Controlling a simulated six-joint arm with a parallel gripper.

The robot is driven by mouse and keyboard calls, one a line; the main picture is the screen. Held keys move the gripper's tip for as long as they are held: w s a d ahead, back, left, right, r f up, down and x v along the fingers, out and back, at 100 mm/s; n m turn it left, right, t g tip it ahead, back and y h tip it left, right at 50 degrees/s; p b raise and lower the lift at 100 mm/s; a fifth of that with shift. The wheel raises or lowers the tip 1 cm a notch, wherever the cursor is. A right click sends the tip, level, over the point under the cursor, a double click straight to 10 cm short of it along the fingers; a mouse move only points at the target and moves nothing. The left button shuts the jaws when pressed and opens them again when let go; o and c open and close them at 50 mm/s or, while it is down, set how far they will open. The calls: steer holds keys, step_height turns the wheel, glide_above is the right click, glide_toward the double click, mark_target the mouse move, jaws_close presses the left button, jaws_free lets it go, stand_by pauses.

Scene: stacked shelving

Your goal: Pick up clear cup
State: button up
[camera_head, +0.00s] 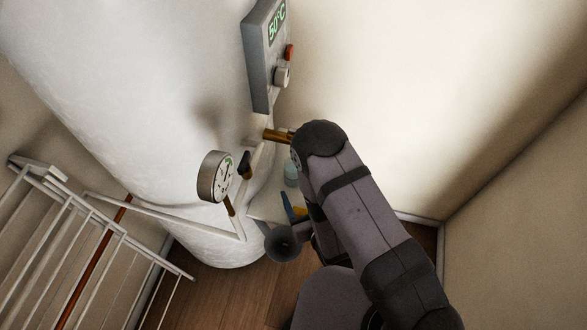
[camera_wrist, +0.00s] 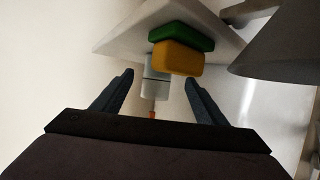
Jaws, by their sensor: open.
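A pale, see-through cup (camera_wrist: 155,84) shows in the wrist view between the fingers of my gripper (camera_wrist: 159,77). The fingers are open and spread on either side of it, with a gap on both sides. I cannot tell how far ahead of the fingertips it is. My gripper is mostly hidden behind the arm in the head view.
A yellow block (camera_wrist: 178,57) and a green block (camera_wrist: 181,38) sit on a white shelf (camera_wrist: 118,38) close to the cup. A grey cone-shaped thing (camera_wrist: 285,50) is at right. A white tank (camera_head: 130,100), gauge (camera_head: 214,176) and control box (camera_head: 262,65) stand near the arm.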

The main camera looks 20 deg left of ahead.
mark_target(297, 181)
steer(key=shift+b+x, duration=1.1)
steer(key=shift+x, duration=2.6)
steer(key=shift+w+d, duration=0.1)
steer(key=shift+d, duration=0.05)
steer(key=shift+r, duration=0.1)
steer(key=c, duration=1.2)
steer(key=shift+r, duration=0.2)
steer(key=shift+r, duration=0.5)
steer(key=d+b, duration=0.3)
steer(key=d, duration=1.5)
steer(key=shift+b, duration=0.35)
